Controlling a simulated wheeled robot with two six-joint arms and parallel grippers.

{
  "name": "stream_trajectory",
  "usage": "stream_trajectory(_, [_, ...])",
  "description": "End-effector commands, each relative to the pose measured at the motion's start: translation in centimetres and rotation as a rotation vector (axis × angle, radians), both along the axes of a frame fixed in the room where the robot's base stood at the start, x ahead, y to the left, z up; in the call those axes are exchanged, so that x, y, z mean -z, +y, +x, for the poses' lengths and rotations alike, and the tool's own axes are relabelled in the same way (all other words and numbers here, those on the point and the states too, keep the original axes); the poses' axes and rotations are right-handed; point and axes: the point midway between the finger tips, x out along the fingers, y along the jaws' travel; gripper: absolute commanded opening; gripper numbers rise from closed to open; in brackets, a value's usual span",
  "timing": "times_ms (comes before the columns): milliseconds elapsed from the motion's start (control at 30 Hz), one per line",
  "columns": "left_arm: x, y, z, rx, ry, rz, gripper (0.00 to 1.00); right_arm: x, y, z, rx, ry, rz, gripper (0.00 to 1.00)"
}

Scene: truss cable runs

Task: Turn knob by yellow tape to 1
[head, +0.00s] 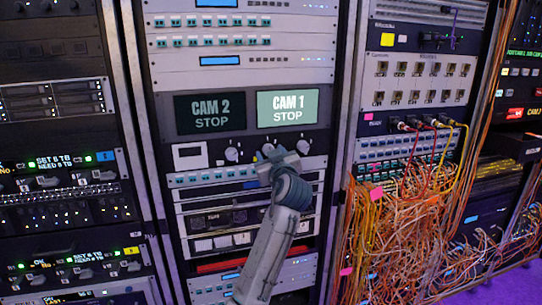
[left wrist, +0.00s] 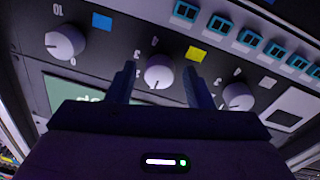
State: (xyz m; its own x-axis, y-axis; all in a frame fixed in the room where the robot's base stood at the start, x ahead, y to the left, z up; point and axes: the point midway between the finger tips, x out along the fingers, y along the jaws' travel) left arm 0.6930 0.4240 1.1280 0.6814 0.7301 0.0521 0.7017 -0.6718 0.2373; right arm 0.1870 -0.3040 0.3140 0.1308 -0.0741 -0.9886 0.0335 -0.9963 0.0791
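The knob by the yellow tape (left wrist: 158,72) is a pale round dial on a dark panel. The yellow tape (left wrist: 197,53) is a small square beside it in the left wrist view, which looks upside down. My left gripper (left wrist: 160,75) is open, with one finger on each side of this knob; I cannot tell whether they touch it. A dark pointer line shows on the knob's lower edge; the printed marks around it are partly hidden and hard to read. In the head view my left gripper (head: 272,156) covers much of the middle knob. My right gripper is not in view.
A knob by blue tape (left wrist: 65,43) and a knob by grey tape (left wrist: 238,96) flank the middle one. Tangled orange cables (head: 420,225) hang from the right rack.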

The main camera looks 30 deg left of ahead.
Motion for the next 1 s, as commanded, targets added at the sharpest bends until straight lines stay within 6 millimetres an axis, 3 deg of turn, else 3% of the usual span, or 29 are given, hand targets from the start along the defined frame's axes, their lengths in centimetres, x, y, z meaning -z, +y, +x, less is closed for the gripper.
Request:
stream_trajectory(367, [0.1,-0.3,-0.3,0.001,-0.001,0.001,0.51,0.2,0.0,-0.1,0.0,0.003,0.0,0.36])
stream_trajectory(700, [0.7,-4.8,-4.3,0.004,-0.002,-0.004,0.51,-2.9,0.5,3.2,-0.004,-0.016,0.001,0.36])
stream_trajectory(1000, [0.7,-7.5,-6.9,0.001,0.0,-0.002,0.51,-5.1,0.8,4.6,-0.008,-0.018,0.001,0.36])
